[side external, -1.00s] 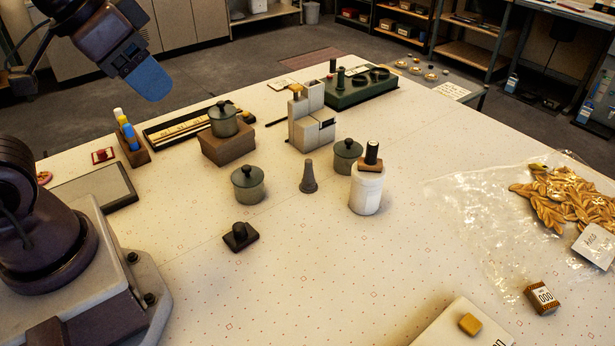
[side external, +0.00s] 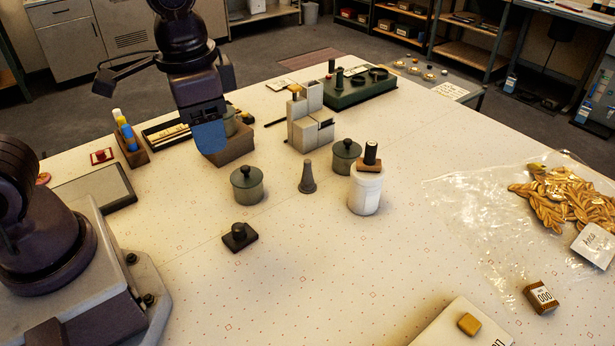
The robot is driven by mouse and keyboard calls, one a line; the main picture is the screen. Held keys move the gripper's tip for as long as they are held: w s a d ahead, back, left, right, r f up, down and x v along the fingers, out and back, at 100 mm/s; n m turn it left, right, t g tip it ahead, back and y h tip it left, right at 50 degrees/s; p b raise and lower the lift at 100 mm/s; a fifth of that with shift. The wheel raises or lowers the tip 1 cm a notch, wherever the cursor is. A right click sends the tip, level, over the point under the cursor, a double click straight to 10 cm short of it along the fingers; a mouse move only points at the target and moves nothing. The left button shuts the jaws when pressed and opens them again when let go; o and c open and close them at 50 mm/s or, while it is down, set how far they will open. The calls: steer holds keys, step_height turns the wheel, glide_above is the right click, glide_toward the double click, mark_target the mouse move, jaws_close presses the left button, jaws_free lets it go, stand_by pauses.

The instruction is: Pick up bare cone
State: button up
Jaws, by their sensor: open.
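The bare cone (side external: 307,178) is a small grey-brown cone with a wider foot. It stands upright on the table, between a lidded green-grey pot on its left and another pot on its right. Nothing sits on it. My gripper (side external: 211,140) is open and points down, up and to the left of the cone, well apart from it. Its blue end covers part of the brown block (side external: 236,146) and most of the pot on that block. I see nothing held in it.
Near the cone stand the left pot (side external: 247,185), the right pot (side external: 346,156), a white jar (side external: 365,191) with a dark cylinder on top, and grey blocks (side external: 307,122). A black knobbed piece (side external: 239,237) lies in front. The table's front middle is clear.

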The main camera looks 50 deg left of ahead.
mark_target(309, 164)
steer(key=w+f+m+y, duration=0.4)
steer(key=f, duration=0.3)
steer(key=w+d+f+m+y, duration=0.1)
steer(key=w+f+m+y, duration=0.3)
steer(key=f, duration=0.4)
steer(key=w+f+m+y, duration=0.5)
steer(key=f, duration=0.3)
steer(key=shift+w+d+g+y, duration=0.15)
steer(key=shift+d+g+y, duration=0.15)
steer(key=w+f+m+t+y, duration=0.2)
steer(key=w+m+t, duration=0.1)
steer(key=shift+d, duration=0.4)
steer(key=w, duration=0.1)
steer(key=w+d+r+m+t, duration=0.1)
steer(key=w+r+m+t+y, duration=0.1)
steer(key=shift+w+d, duration=0.1)
steer(key=shift+d, duration=0.3)
steer(key=shift+a+r+m, duration=0.25)
steer(key=shift+a+m, duration=0.05)
steer(key=x, duration=1.2)
steer(key=shift+w+a, duration=0.15)
steer(key=shift+a, duration=0.1)
jaws_close()
